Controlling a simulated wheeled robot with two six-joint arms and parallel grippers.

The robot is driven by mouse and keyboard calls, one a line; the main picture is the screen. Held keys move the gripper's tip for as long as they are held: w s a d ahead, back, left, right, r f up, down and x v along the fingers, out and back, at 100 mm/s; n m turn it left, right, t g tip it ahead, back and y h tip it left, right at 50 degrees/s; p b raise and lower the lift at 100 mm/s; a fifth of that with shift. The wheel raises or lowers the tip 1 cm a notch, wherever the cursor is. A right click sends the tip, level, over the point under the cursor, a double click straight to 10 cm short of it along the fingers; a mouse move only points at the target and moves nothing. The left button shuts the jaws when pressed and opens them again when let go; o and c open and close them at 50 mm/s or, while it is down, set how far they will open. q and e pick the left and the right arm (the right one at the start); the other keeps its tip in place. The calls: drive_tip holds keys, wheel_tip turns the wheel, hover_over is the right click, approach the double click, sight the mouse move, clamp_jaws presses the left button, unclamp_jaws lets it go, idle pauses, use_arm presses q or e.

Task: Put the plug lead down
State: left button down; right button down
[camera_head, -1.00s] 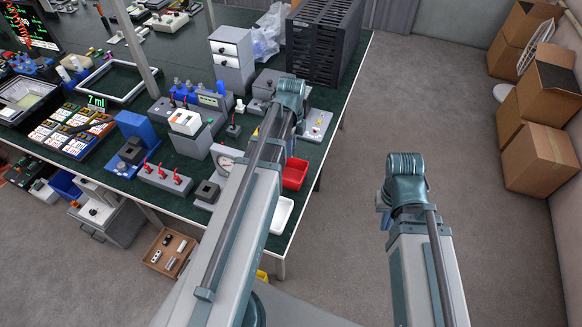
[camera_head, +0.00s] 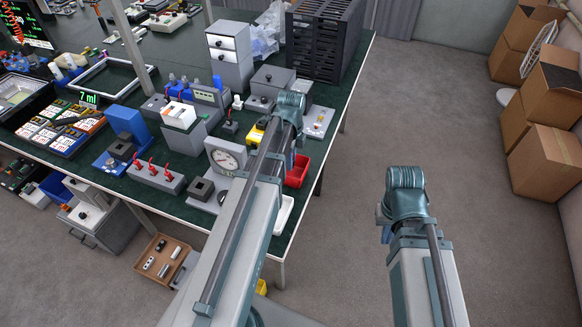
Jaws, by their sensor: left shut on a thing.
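My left gripper (camera_head: 291,155) is over the near right part of the green-topped workbench (camera_head: 326,128), beside the red tray. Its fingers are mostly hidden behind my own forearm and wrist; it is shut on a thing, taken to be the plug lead. The lead itself cannot be made out, nor whether it touches the bench. My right gripper (camera_head: 386,234) is off the bench's right side, above bare floor. Only a small blue part of it shows below the wrist, so its jaws are hidden.
A dial gauge block (camera_head: 227,158), a red-switch strip (camera_head: 155,176) and a yellow-topped box (camera_head: 255,135) stand left of my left arm. A red tray (camera_head: 298,172) and a white tray (camera_head: 284,214) lie at the right edge. A dark crate (camera_head: 318,45) stands behind. Cardboard boxes (camera_head: 548,160) line the right wall.

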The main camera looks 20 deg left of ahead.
use_arm(q)
drive_tip(key=shift+f, duration=0.5)
use_arm(e)
drive_tip(key=shift+f, duration=0.5)
use_arm(q)
drive_tip(key=shift+f, duration=0.1)
use_arm(e)
drive_tip(key=shift+f, duration=0.1)
use_arm(q)
drive_tip(key=shift+f+b, duration=0.55)
drive_tip(key=shift+b, duration=0.15)
drive_tip(key=c, duration=0.8)
unclamp_jaws()
use_arm(e)
drive_tip(key=shift+f, duration=0.5)
use_arm(q)
drive_tip(key=shift+r, duration=0.15)
use_arm(e)
drive_tip(key=shift+r, duration=0.1)
